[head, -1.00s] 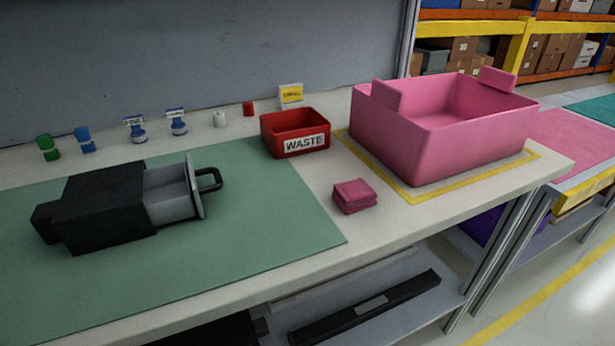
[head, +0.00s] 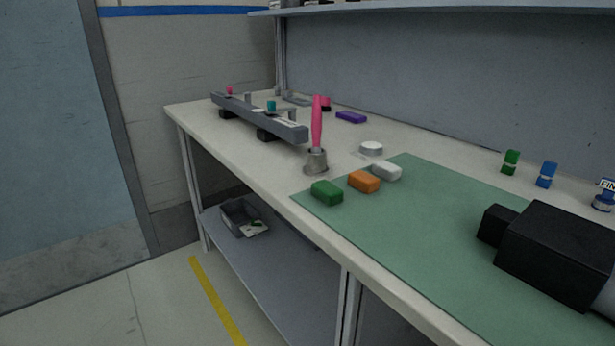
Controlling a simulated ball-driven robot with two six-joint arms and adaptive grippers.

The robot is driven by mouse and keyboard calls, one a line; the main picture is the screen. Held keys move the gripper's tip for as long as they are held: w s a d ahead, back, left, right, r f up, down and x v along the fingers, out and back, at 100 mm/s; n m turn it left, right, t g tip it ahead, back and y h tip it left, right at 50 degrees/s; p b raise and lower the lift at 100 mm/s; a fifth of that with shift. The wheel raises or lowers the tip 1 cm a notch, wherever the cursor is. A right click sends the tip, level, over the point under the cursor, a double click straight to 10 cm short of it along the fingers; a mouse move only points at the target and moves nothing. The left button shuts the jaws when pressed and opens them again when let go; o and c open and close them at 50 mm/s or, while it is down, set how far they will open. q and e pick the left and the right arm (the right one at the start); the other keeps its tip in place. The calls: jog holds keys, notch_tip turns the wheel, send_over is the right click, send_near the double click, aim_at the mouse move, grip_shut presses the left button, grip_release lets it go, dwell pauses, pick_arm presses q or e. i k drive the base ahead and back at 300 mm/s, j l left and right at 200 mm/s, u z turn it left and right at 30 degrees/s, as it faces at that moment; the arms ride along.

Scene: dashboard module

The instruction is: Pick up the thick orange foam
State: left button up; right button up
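The orange foam (head: 364,181) is a small thick block near the left corner of the green mat (head: 420,230) on the workbench. It lies between a green block (head: 327,192) on its left and a white block (head: 386,171) on its right. The three blocks sit close together and nothing covers the orange one.
A pink-handled tool (head: 317,130) stands upright in a metal holder behind the green block. A grey rail (head: 258,119) lies further left. The mat between blocks and device is clear.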

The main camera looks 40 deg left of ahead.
aim_at(363, 182)
jog(key=u, duration=0.75)
jog(key=j, duration=0.2)
jog(key=i+u, duration=0.05)
